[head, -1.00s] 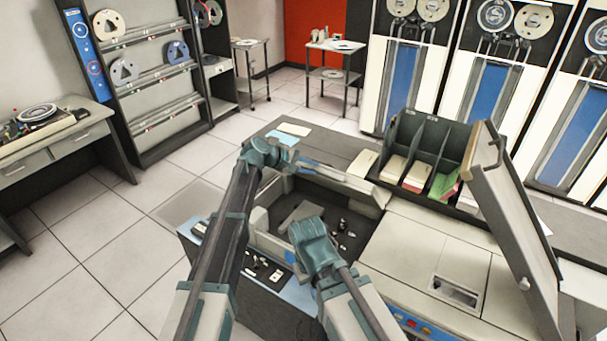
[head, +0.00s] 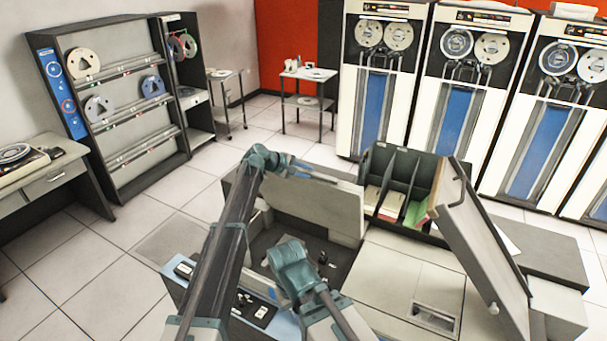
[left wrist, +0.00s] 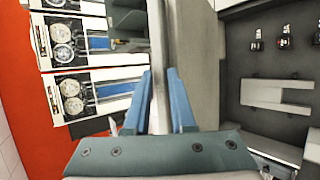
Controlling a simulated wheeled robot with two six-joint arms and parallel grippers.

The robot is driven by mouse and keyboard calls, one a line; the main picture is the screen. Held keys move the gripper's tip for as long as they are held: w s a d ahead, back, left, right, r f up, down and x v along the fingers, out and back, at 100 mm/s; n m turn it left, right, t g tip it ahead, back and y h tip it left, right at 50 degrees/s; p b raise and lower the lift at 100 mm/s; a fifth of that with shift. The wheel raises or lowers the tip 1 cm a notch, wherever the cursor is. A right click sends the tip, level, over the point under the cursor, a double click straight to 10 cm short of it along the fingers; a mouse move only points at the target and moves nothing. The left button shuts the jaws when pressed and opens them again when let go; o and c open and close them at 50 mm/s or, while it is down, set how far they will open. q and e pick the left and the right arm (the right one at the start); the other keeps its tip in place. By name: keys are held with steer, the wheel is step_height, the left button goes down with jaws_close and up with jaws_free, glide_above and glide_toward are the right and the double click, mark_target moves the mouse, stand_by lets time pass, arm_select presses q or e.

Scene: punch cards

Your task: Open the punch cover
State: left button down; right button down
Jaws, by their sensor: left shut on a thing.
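The punch cover (head: 325,210) is a flat beige-grey panel. It stands raised, nearly upright, at the back of the machine's open dark bay (head: 318,246). My left gripper (head: 325,176) is at the cover's upper edge. In the left wrist view, its blue fingers (left wrist: 160,75) are shut with the cover's edge (left wrist: 159,40) between them. My right arm's teal wrist (head: 290,268) hangs in front of the bay, and its fingers are mostly hidden, so their state is unclear.
A second lid (head: 480,240) stands tilted open at the right. A divided card rack (head: 385,165) with coloured cards is behind the machine. The machine's flat top (head: 390,270) is clear. Tape cabinets (head: 375,90) line the back, and a reel shelf (head: 115,100) is at the left.

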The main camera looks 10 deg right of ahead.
arm_select(q)
steer(key=c, duration=0.8)
jaws_free()
steer(key=p+v, duration=0.2)
steer(key=v, duration=0.1)
steer(key=shift+r, duration=0.1)
steer(key=s+a, duration=0.5)
steer(key=a, duration=0.6)
steer(key=shift+s, duration=0.2)
